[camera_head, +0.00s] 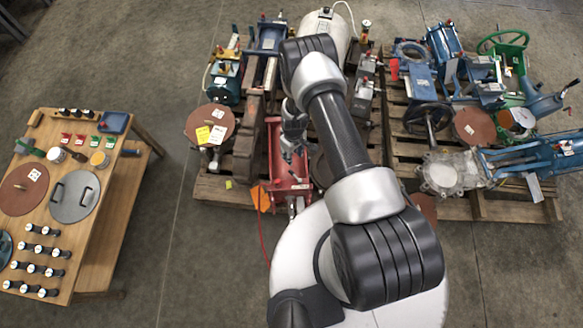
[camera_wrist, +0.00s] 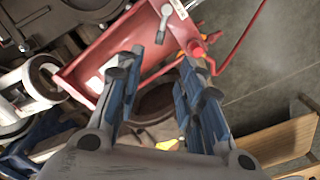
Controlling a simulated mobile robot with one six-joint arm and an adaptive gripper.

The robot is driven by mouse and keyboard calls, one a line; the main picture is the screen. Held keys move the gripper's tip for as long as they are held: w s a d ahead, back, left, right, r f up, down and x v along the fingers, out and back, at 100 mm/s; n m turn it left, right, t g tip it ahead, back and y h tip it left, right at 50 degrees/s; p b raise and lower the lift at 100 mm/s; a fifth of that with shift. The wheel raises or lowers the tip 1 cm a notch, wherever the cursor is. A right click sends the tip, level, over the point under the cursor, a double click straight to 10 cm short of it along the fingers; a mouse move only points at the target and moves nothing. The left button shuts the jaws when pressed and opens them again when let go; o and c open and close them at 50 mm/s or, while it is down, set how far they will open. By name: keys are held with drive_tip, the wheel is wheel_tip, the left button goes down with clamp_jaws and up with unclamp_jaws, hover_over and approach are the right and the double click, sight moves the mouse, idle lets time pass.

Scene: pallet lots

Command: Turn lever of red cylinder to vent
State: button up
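The red cylinder (camera_head: 287,170) lies on the left pallet, just in front of my base. In the wrist view its red body (camera_wrist: 97,62) fills the upper left. A red knob (camera_wrist: 196,49) and a thin red rod beside the body show near my fingertips; I cannot tell for sure which is the lever or how it is set. My gripper (camera_head: 293,150) is over the cylinder's far end, partly hidden by my arm. In the wrist view my gripper (camera_wrist: 177,55) is open, with the knob by the right fingertip and nothing clearly held between the fingers.
A brown disc with yellow and white tags (camera_head: 209,124) lies left of the cylinder. An orange tag (camera_head: 261,199) and a red hose are at the pallet's front edge. Blue and green machinery crowds the right pallet (camera_head: 520,208). A wooden table (camera_head: 98,180) stands left, with clear floor between.

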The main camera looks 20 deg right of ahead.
sight(292, 172)
drive_tip(key=f+b, duration=0.3)
drive_tip(key=f, duration=0.5)
drive_tip(key=f+b, duration=0.3)
drive_tip(key=f, duration=0.5)
drive_tip(key=shift+s+a+f, duration=0.1)
drive_tip(key=shift+a+f, duration=0.1)
drive_tip(key=shift+c, duration=0.2)
clamp_jaws()
